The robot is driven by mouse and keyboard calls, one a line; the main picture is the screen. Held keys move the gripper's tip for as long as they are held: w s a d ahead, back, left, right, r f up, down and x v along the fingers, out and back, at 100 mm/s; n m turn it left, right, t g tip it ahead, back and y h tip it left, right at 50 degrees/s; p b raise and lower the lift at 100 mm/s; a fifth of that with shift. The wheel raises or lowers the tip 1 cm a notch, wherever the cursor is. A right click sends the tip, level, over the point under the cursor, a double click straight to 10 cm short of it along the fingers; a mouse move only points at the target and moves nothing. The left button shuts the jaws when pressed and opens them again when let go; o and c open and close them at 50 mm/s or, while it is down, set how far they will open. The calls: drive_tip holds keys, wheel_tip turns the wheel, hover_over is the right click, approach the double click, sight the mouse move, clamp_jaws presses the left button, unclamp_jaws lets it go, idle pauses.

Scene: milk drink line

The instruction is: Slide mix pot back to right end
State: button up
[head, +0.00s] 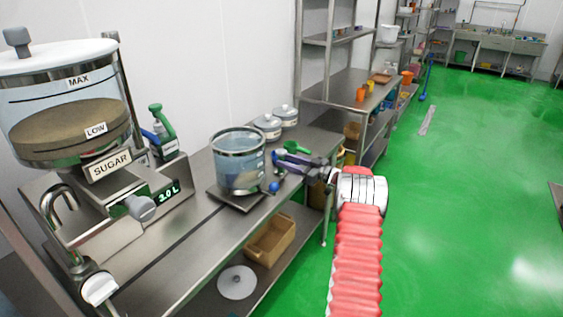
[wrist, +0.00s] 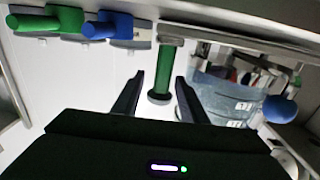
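The mix pot (head: 238,168) is a clear round vessel with a metal rim, upright on a dark plate (head: 225,200) on the steel bench. A blue ball knob (head: 274,187) is low at its right side. A clear, bluish pot wall (wrist: 222,97) and a blue ball (wrist: 280,109) are at the right of the wrist view. My gripper (head: 280,157) is just right of the pot. In the wrist view my gripper (wrist: 160,76) has its fingers apart, with a green bar handle (wrist: 168,65) showing between them. I cannot tell whether they touch it.
Two lidded tins (head: 268,126) stand behind the pot. A brown box (head: 269,240) and a white disc (head: 237,282) are on the lower shelf. The green floor at the right is open.

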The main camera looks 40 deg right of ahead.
drive_tip(key=v, duration=1.1)
drive_tip(key=shift+a, duration=0.1)
